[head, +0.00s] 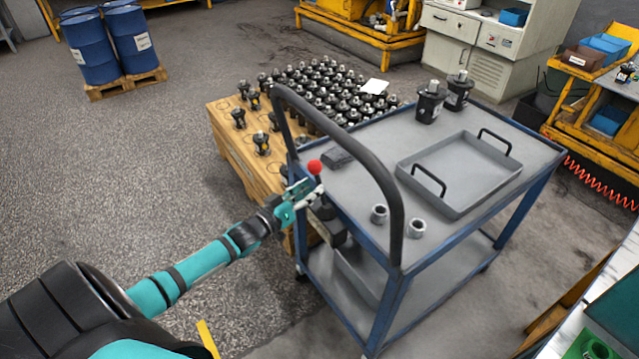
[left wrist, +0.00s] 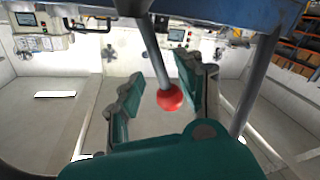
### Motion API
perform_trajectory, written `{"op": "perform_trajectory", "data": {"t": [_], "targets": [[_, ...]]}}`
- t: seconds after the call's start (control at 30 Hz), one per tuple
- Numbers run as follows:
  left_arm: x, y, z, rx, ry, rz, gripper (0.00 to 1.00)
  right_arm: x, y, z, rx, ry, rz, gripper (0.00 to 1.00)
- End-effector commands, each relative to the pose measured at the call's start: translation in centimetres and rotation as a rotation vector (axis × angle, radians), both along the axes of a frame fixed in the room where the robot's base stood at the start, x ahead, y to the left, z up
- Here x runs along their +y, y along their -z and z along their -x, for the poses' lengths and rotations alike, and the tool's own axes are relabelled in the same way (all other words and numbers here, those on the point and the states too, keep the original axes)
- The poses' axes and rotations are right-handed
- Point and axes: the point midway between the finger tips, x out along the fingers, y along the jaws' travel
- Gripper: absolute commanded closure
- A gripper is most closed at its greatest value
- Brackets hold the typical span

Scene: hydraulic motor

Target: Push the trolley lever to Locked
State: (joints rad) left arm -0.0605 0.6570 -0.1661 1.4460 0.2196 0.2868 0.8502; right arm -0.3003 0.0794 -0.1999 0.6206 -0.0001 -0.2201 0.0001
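The trolley (head: 375,150) has a grey top, a blue frame and a dark push handle (head: 391,165) at its near left end. The lever shows as a red knob (head: 314,167) beside that handle. In the left wrist view its red knob (left wrist: 169,97) hangs on a grey rod (left wrist: 154,50). My left gripper (head: 306,192) is at the lever, just below the knob in the head view. Its two fingers (left wrist: 158,82) stand apart on either side of the lever, with the right finger closer; contact cannot be told. No lock label is readable. My right gripper is not in view.
On the trolley are a grey tray (head: 418,172), two dark motors (head: 430,103) and two metal rings (head: 379,213). A wooden pallet (head: 237,156) with many motor parts stands behind it. Blue drums (head: 90,48) stand at the far left. The floor at left is clear.

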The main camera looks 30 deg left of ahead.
Motion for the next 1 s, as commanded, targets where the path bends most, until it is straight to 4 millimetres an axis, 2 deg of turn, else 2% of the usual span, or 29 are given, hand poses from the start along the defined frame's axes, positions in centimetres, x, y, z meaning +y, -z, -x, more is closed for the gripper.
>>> {"op": "perform_trajectory", "data": {"t": [0.03, 0.2, 0.6, 0.9, 1.0], "targets": [[-0.2, -0.1, -1.0, -0.002, 0.0, 0.001, 0.63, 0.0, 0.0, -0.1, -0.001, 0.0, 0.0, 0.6], [-0.5, -0.1, -3.0, -0.001, 0.0, 0.0, 0.63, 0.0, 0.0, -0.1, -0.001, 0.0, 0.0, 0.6], [-0.7, 0.0, -3.7, 0.001, 0.0, 0.0, 0.63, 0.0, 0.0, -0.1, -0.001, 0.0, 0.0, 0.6], [-0.7, 0.0, -3.7, 0.0, 0.0, 0.0, 1.0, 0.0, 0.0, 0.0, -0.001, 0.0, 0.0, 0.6], [-0.7, 0.0, -3.7, 0.0, 0.0, 0.0, 1.0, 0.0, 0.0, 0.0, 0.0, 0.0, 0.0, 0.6]]}}
